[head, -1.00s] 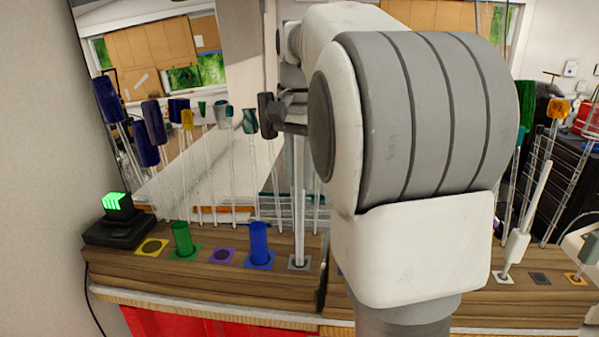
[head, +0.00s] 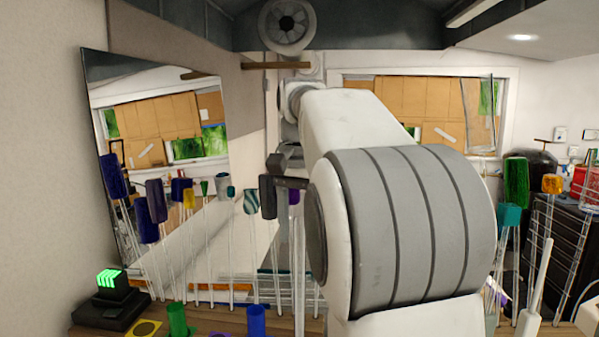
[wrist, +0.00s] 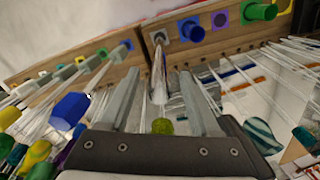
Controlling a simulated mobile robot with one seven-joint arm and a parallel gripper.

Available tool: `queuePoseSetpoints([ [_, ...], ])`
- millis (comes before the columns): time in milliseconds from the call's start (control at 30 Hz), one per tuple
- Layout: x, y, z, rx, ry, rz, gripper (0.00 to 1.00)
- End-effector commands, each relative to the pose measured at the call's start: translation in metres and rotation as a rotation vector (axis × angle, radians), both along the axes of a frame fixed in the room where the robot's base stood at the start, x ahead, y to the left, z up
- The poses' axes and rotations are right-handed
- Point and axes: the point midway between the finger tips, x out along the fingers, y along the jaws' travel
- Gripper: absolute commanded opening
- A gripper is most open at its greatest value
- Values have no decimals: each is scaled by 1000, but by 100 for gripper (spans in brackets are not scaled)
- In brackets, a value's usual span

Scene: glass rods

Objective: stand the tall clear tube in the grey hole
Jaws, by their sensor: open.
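The tall clear tube (wrist: 159,75) stands upright between the fingers of my gripper (wrist: 158,103) in the wrist view. Its foot is at the grey square holder (wrist: 158,36) at the end of the wooden block and looks to be in the grey hole. My gripper is open, one finger on each side of the tube; I cannot tell whether either touches it. In the head view my gripper (head: 284,184) is partly behind my arm. The tube's lower shaft (head: 299,285) shows below it, and the grey hole is out of that frame.
Blue (wrist: 190,30) and green (wrist: 260,12) tubes stand in the same block. Several capped glass rods, such as the striped teal one (head: 251,200), crowd around my gripper. A mirror (head: 160,130) leans behind on the left. A dark box with a green light (head: 108,285) sits lower left.

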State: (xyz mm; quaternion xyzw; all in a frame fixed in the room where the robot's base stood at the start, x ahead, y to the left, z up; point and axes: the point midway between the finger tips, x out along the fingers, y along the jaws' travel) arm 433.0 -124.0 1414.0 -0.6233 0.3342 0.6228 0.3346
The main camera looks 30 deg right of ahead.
Motion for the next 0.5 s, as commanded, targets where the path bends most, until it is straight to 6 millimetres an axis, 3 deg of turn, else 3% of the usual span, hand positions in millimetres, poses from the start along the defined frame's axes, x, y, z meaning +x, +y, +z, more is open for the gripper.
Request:
queuePoseSetpoints([
  [200,1,-1,50,-1,-2,-1,64],
  [500,0,-1,102,-2,-1,-1,64],
])
